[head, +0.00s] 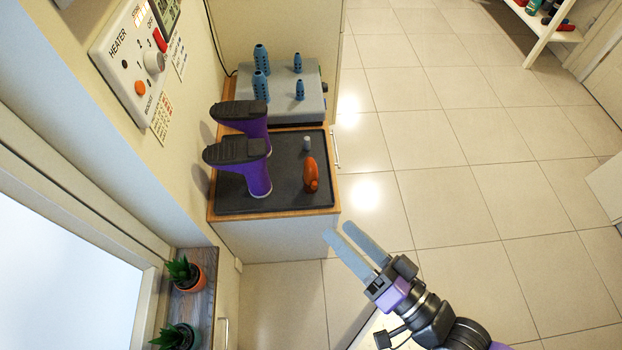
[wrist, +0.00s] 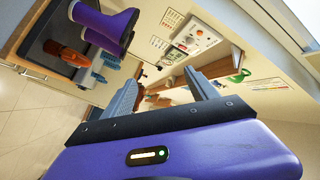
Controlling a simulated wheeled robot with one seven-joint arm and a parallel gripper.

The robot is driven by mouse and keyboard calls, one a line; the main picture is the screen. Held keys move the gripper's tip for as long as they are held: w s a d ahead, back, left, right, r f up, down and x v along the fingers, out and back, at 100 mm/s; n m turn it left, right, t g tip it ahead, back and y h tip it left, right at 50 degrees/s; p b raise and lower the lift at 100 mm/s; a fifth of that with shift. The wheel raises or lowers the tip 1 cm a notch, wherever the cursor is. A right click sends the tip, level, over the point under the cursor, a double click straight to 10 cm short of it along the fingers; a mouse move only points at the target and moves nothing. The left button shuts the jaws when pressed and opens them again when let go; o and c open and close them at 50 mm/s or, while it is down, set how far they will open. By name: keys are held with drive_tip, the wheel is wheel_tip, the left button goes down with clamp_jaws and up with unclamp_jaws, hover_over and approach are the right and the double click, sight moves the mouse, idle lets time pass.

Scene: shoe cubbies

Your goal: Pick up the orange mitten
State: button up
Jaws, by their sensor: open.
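The orange mitten (head: 311,175) lies on the dark tray (head: 290,201) on top of a low cabinet in the head view, near the tray's right side. In the wrist view the orange mitten (wrist: 66,53) shows at the upper left, off to the side of the fingers. My gripper (head: 342,236) is open and empty. In the head view it is in front of and to the right of the cabinet's front corner, apart from the mitten. In the wrist view the fingers of my gripper (wrist: 163,98) are spread with nothing between them.
Two purple boots (head: 259,178) stand upside down on the tray, left of the mitten. A small grey peg (head: 306,143) is behind the mitten. A grey box with blue pegs (head: 286,103) stands behind the tray. Potted plants (head: 184,272) are at lower left.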

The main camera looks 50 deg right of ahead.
drive_tip(key=w+d+f+m+g+h+b, duration=0.1)
drive_tip(key=w+d+f+m+h+b, duration=0.35)
drive_tip(key=m, duration=0.65)
drive_tip(key=w+d+f+m+h+b, duration=0.2)
drive_tip(key=w+d+f+m+h, duration=0.25)
drive_tip(key=w+f+m, duration=0.4)
drive_tip(key=m+g+h+b, duration=0.4)
drive_tip(key=m+g, duration=0.4)
drive_tip(key=m, duration=0.9)
approach(309, 182)
drive_tip(key=x, duration=0.4)
drive_tip(key=shift+d+r, duration=0.2)
drive_tip(key=shift+d, duration=0.25)
drive_tip(key=shift+w+d+f, duration=0.1)
drive_tip(key=shift+w+d, duration=0.1)
drive_tip(key=x, duration=0.7)
drive_tip(key=shift+w+d, duration=0.1)
drive_tip(key=shift+w, duration=0.1)
drive_tip(key=shift+c, duration=0.2)
drive_tip(key=c, duration=1.4)
